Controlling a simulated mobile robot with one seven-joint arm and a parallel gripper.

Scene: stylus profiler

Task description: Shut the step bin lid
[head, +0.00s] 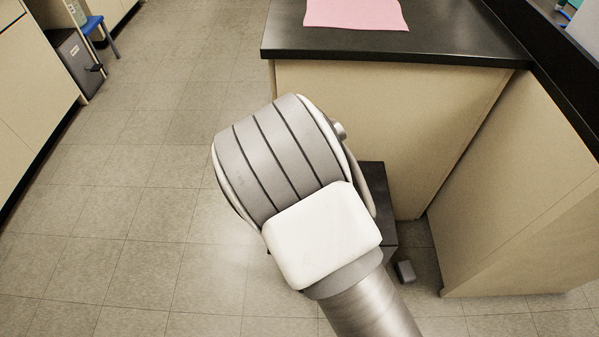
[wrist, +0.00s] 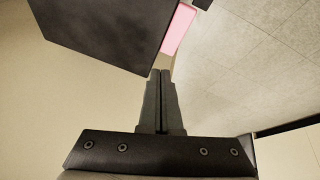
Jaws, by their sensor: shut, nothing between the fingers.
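A dark box, which looks like the step bin (head: 376,184), stands on the floor against the beige cabinet in the head view, mostly hidden behind my arm. A small grey block, possibly its pedal (head: 405,271), shows at floor level to its right. The bin's lid cannot be made out in the head view. In the wrist view a large flat dark panel (wrist: 98,32), perhaps the lid, fills the upper left. My gripper (wrist: 161,73) is shut and empty, its fingertips close to the panel's lower right edge; contact cannot be told. My arm hides the gripper in the head view.
A beige cabinet with a black worktop (head: 400,42) stands behind the bin, with a pink sheet (head: 355,12) on top. Another beige cabinet side (head: 530,190) is at right. Tiled floor (head: 120,190) is clear at left. A dark box (head: 72,62) and blue stool (head: 92,24) stand far left.

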